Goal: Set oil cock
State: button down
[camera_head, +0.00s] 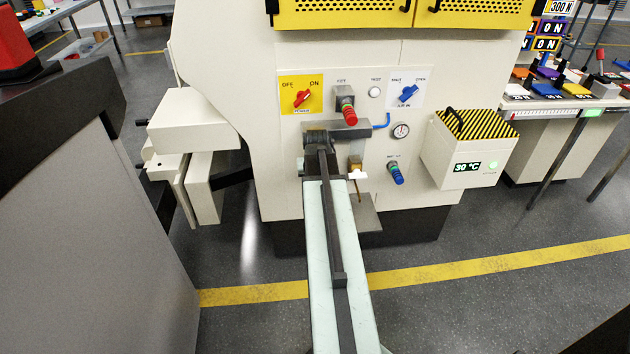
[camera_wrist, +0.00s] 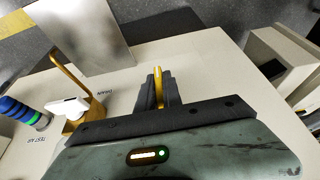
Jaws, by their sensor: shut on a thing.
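The cream machine (camera_head: 420,70) has a front panel with several controls. In the wrist view, a brass lever (camera_wrist: 158,84), which I take to be the oil cock's handle, stands between the dark jaws of my gripper (camera_wrist: 158,94). My gripper is shut on it. The lever's tip points toward the top of that picture; its base and any label are hidden behind my gripper. In the head view my gripper (camera_head: 320,139) is against the panel, below the power switch, and hides the cock.
The brass drain valve (camera_head: 355,168) with a white handle is close to the right. Nearby are a red knob (camera_head: 348,110), a blue knob (camera_head: 408,92), a gauge (camera_head: 400,131) and a blue-green knob (camera_head: 396,172). A striped-top box (camera_head: 462,155) reading 30 °C juts out at right.

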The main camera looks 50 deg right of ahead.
jog(key=c, duration=1.5)
grip_release()
jog(key=p+v, duration=0.7)
jog(key=v, duration=0.1)
jog(key=shift+f, duration=0.1)
